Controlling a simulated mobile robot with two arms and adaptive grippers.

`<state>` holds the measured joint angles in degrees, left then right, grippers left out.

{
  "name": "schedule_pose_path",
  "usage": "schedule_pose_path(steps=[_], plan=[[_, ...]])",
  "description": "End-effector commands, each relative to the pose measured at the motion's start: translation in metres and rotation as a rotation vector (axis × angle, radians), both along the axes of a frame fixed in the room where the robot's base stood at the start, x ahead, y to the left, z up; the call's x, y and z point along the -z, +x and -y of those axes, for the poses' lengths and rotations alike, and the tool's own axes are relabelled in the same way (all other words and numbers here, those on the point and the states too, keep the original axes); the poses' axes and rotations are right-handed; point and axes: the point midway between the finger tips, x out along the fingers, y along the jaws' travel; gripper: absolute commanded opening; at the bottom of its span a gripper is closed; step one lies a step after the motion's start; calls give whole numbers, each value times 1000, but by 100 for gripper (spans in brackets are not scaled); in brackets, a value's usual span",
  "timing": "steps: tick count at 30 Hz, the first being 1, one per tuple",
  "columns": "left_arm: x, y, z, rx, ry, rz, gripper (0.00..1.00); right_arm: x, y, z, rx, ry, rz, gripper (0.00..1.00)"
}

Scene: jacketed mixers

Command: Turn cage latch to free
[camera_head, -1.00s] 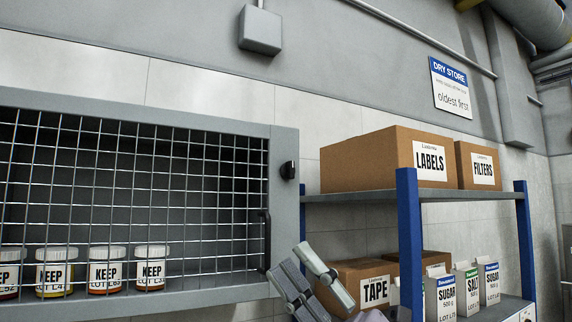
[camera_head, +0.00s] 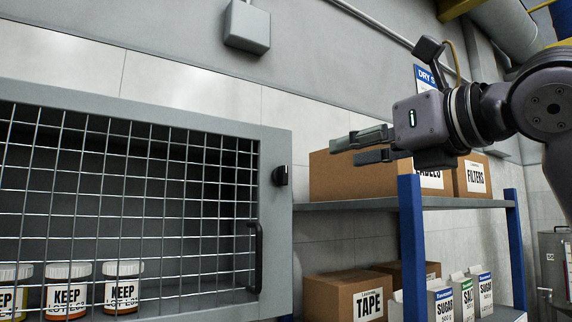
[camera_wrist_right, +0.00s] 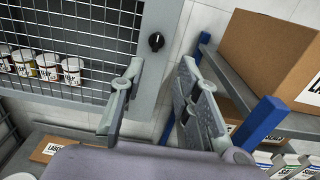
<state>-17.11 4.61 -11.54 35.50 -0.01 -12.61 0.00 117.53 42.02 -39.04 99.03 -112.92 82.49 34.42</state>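The cage latch (camera_head: 280,176) is a small black knob on the grey frame at the right of the mesh cage (camera_head: 276,225). It also shows in the right wrist view (camera_wrist_right: 156,41), beyond my fingers. A black vertical handle (camera_head: 256,258) is on the cage door below the knob. My right gripper (camera_head: 360,147) is raised to the right of the knob, in front of the upper boxes, with its fingers pointing left. Its fingers are apart and empty, and clear of the knob; the wrist view shows a gap between them (camera_wrist_right: 155,95). My left gripper is not in view.
Several white-lidded jars marked KEEP (camera_head: 68,290) stand inside the cage behind the mesh. A blue-posted shelf (camera_head: 411,240) right of the cage holds cardboard boxes (camera_head: 359,298) and small cartons. The wall above the cage is clear except for a grey box (camera_head: 247,27).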

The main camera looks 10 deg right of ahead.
Motion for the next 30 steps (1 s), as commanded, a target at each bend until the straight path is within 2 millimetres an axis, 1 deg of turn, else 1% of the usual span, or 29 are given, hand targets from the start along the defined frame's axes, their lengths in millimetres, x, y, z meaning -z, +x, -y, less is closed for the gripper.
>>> schedule_pose_path(steps=[5,15,21,25,30], plan=[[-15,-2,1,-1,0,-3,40,-2,29,-13,-3,-2,-6,30],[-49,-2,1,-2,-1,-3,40,-4,98,-42,-5,-2,-6,30],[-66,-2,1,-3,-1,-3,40,-3,132,-56,-6,-2,-3,30],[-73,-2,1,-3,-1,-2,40,-2,146,-62,-5,-2,-2,30],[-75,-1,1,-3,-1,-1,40,0,154,-64,-5,-1,-1,30]])
